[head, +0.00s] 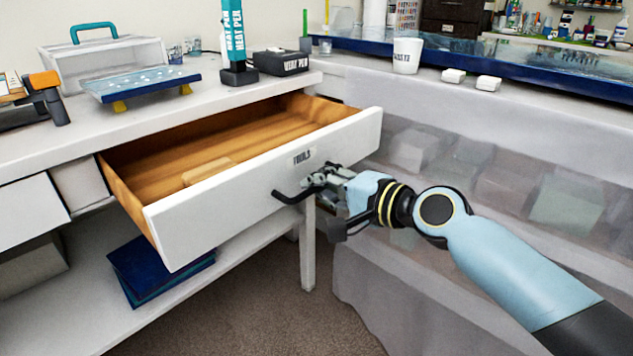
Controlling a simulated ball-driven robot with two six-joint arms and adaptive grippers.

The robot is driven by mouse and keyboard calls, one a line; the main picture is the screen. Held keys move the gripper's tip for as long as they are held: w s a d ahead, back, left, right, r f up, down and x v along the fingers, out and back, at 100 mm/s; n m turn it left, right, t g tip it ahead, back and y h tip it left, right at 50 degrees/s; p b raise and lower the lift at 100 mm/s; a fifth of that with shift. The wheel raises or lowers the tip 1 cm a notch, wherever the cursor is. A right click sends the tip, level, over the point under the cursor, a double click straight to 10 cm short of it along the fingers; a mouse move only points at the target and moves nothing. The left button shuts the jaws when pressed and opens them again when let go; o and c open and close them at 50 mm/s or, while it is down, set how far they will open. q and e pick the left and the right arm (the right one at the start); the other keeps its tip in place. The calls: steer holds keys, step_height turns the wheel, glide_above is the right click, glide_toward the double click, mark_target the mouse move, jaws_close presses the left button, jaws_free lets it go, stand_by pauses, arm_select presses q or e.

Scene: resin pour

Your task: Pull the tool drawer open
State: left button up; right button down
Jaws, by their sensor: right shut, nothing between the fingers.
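The tool drawer (220,210) is white with a wooden inside and a small "TOOLS" label (303,156). It stands pulled well out from under the white workbench. A dark bar handle (290,196) sits on its front. My right gripper (318,183) is at the right end of the handle, its fingers overlapping it in the picture and hiding that end. Its fingers are shut with nothing between them. Inside the drawer lies a light wooden block (207,171). My left gripper is not in view.
The bench top (180,115) holds a blue tray (140,84), a clear case with a teal handle (105,62) and a heat pen (238,45). A white cup (407,55) stands at the back right. Blue folded items (160,268) lie on the shelf below. Carpet is clear in front.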

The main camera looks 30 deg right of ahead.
steer(key=c, duration=1.4)
jaws_free()
steer(key=v, duration=1.2)
